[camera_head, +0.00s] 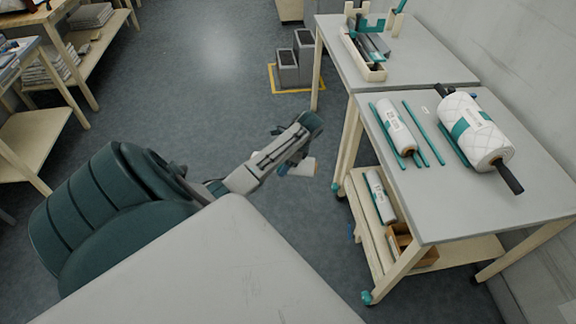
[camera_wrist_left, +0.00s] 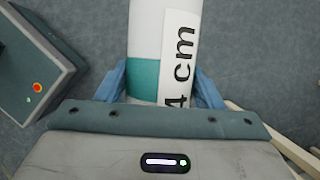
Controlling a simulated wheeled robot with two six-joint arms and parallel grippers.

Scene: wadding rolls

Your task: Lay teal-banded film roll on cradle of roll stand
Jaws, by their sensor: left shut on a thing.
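My left gripper (camera_head: 292,158) is shut on a white film roll (camera_head: 302,167) with a teal band. It holds the roll over the floor, left of the right-hand table. In the left wrist view the roll (camera_wrist_left: 145,25) stands between the blue fingers, its teal band near the fingertips and a label ending "4 cm" on it. The gripper and arm hide part of the roll in the head view. On the right-hand table (camera_head: 440,205), teal rails (camera_head: 422,132) lie beside another white roll (camera_head: 392,122). I cannot tell for sure which part is the cradle. My right gripper is not in view.
A quilted white roll (camera_head: 476,128) with a teal band and dark rod lies at the table's right. Another labelled roll (camera_head: 379,195) and a cardboard box (camera_head: 412,246) are on the lower shelf. Grey bins (camera_head: 287,70) stand on the floor behind.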

